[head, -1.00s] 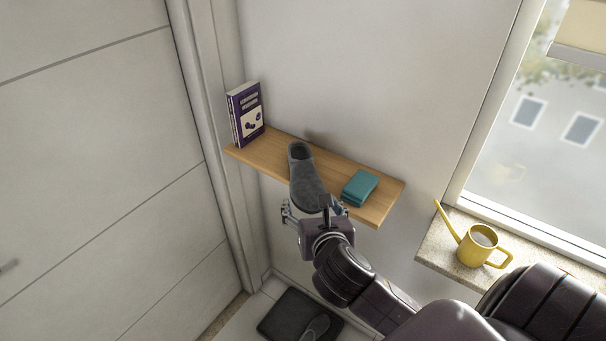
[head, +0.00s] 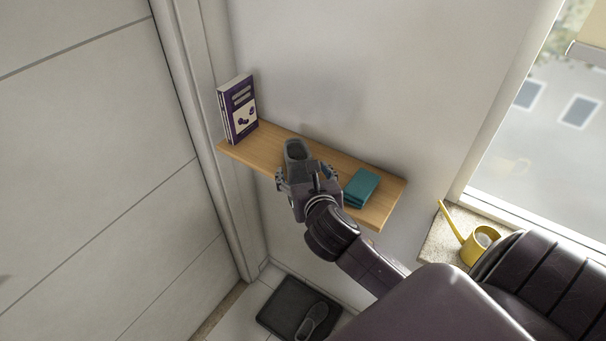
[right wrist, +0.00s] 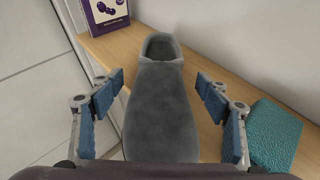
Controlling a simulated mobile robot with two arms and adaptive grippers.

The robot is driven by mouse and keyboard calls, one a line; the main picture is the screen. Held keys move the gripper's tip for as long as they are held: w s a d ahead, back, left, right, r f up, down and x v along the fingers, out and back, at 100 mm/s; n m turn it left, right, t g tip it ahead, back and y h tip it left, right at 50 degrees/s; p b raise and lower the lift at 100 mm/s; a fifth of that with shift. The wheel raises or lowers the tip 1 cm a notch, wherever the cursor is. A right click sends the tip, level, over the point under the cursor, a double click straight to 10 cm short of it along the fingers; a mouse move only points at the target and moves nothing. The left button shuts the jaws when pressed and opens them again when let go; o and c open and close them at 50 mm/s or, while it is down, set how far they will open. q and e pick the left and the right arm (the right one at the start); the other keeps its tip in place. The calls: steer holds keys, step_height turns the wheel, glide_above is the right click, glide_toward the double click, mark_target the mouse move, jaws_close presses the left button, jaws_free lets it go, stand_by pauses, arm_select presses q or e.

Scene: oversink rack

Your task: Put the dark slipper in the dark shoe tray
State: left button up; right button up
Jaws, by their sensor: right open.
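A dark grey slipper (head: 297,153) lies on the wooden shelf, its heel opening toward the wall. In the right wrist view the slipper (right wrist: 160,105) fills the middle, toe toward me. My right gripper (head: 307,178) is open, with its blue-padded fingers (right wrist: 162,92) on either side of the slipper and visible gaps between. In the head view the gripper hides the slipper's toe. The dark shoe tray (head: 282,308) is on the floor below, with another dark slipper (head: 312,320) lying in it. My left gripper is not in view.
The wooden shelf (head: 268,143) also carries upright books (head: 238,110) at the left and a teal folded item (head: 361,187) close to the right of the gripper. A yellow watering can (head: 477,245) stands on the windowsill (head: 438,242). A wall is behind the shelf.

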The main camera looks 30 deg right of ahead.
steer(key=x, duration=0.2)
steer(key=shift+w+d+f, duration=0.1)
steer(key=shift+w+f, duration=0.05)
steer(key=shift+w, duration=0.1)
steer(key=shift+s, duration=0.1)
steer(key=shift+c, duration=0.9)
steer(key=c, duration=1.2)
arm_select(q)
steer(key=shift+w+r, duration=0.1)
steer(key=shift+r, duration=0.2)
arm_select(e)
step_height(320, 180, up, 20)
steer(key=shift+r, duration=0.1)
